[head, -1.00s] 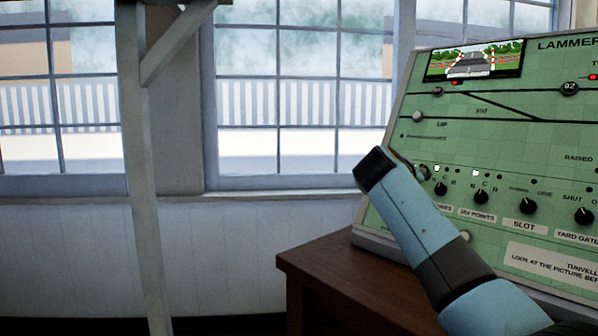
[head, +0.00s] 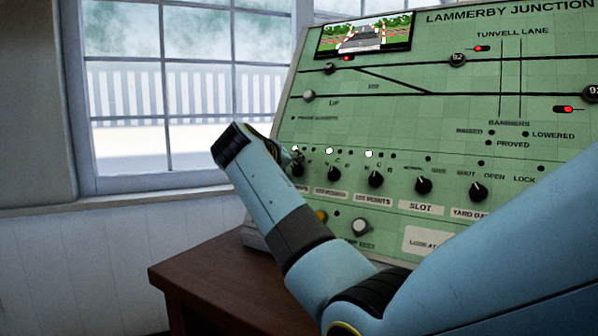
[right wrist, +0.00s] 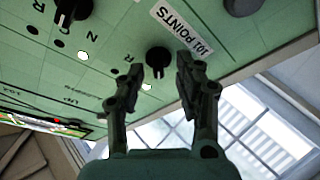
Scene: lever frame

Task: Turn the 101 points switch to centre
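The 101 points switch is a black rotary knob (right wrist: 157,60) beside the label "101 POINTS" in the right wrist view. In the head view it is the leftmost knob (head: 298,170) of the row, partly hidden by my right arm. My right gripper (right wrist: 160,70) is open, with one finger on each side of the knob in the right wrist view. I cannot tell whether the fingers touch it. In the head view the fingers (head: 288,158) are mostly hidden behind the wrist. The knob's exact setting is hard to read. My left gripper is not in view.
The sloping green panel (head: 450,130) carries several more knobs to the right, including a neighbouring knob (head: 333,173). A small screen (head: 365,36) sits at its top. The panel stands on a brown wooden table (head: 215,268). A window (head: 170,90) is behind.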

